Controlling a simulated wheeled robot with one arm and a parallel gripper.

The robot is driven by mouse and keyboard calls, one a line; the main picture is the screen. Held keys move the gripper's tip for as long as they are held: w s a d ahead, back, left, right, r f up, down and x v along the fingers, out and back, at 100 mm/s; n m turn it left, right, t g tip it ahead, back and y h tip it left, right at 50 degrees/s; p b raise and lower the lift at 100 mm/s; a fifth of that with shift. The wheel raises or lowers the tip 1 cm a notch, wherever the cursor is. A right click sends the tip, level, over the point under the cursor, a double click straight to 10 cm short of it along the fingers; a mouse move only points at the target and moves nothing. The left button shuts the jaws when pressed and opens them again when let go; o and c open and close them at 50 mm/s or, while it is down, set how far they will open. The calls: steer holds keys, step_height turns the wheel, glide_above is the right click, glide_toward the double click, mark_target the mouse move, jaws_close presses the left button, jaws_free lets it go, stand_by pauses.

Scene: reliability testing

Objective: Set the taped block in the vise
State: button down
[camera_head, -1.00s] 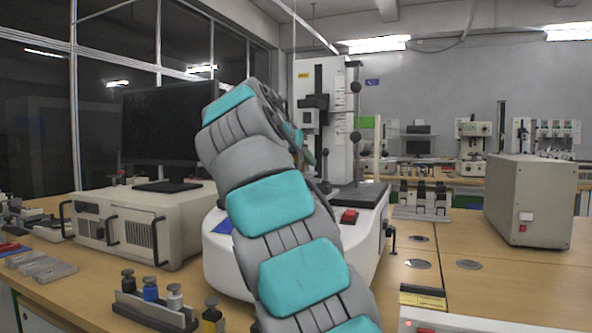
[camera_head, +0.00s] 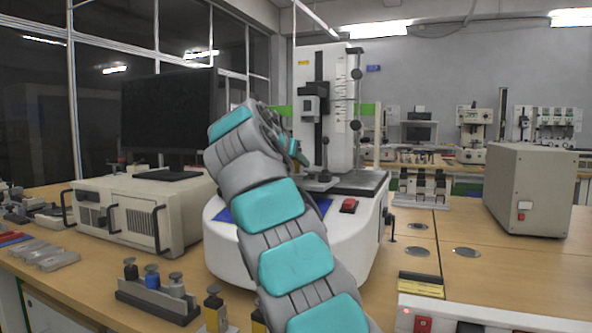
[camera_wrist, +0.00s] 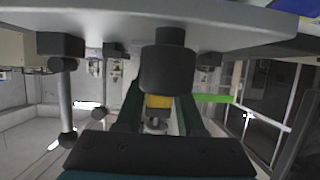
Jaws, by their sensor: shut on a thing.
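My gripper (camera_head: 296,150) is at the end of my raised arm, beside the white test machine (camera_head: 335,85), small and partly hidden in the head view. In the wrist view, which looks upside down, my gripper (camera_wrist: 160,105) has dark green fingers on both sides of a yellow piece (camera_wrist: 158,101). This seems to be the taped block, and the fingers are shut on it. A dark cylinder (camera_wrist: 168,68) on a short neck covers part of the space at the fingertips. I cannot tell if it touches the block. I cannot clearly make out the vise.
A red button (camera_head: 348,205) sits on the machine's white base. A rack (camera_head: 155,298) with several small knobbed pieces stands at the front left. A beige cabinet and dark monitor (camera_head: 168,110) stand left, a beige box (camera_head: 530,188) right.

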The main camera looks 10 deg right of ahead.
steer(key=shift+f, duration=0.2)
steer(key=c, duration=0.5)
jaws_free()
steer(key=shift+r, duration=0.2)
steer(key=v, duration=1.2)
